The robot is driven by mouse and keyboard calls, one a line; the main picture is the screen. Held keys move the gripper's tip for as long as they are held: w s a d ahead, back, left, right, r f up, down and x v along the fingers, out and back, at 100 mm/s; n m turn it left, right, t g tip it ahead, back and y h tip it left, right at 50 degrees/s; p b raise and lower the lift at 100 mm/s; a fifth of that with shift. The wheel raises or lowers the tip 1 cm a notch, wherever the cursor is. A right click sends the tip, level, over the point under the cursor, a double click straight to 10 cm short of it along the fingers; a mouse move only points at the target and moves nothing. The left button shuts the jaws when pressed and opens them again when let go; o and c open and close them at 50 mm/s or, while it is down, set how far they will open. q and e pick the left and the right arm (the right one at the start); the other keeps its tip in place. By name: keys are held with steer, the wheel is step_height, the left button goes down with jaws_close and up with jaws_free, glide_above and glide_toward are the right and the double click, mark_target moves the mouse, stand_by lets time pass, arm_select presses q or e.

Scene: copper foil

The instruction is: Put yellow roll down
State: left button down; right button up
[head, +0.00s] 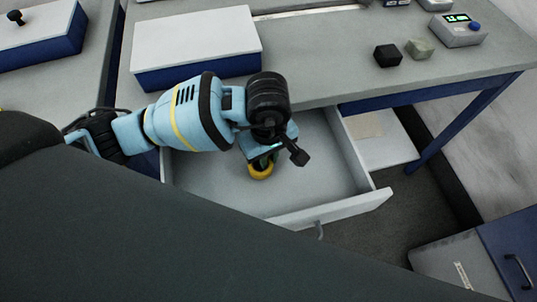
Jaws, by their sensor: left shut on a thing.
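The yellow roll (261,171) shows as a small ring in the head view, at the lower end of my left gripper (262,160). My left gripper is shut on the roll, over the inside of an open grey drawer (345,208). The fingertips are partly hidden by the wrist. I cannot tell whether the roll touches the drawer floor. My right gripper is not in view.
The drawer's bare floor is free around the roll. A white-topped blue box (195,40) stands on the grey table (320,60). A black block (387,56), a grey-green block (420,48) and a device with a green display (458,30) are at the right.

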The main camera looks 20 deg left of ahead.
arm_select(q)
steer(key=shift+f, duration=0.15)
steer(key=c, duration=1.4)
jaws_free()
steer(key=shift+c, duration=0.2)
step_height(320, 180, up, 12)
steer(key=shift+p, duration=0.3)
steer(key=shift+r, duration=0.2)
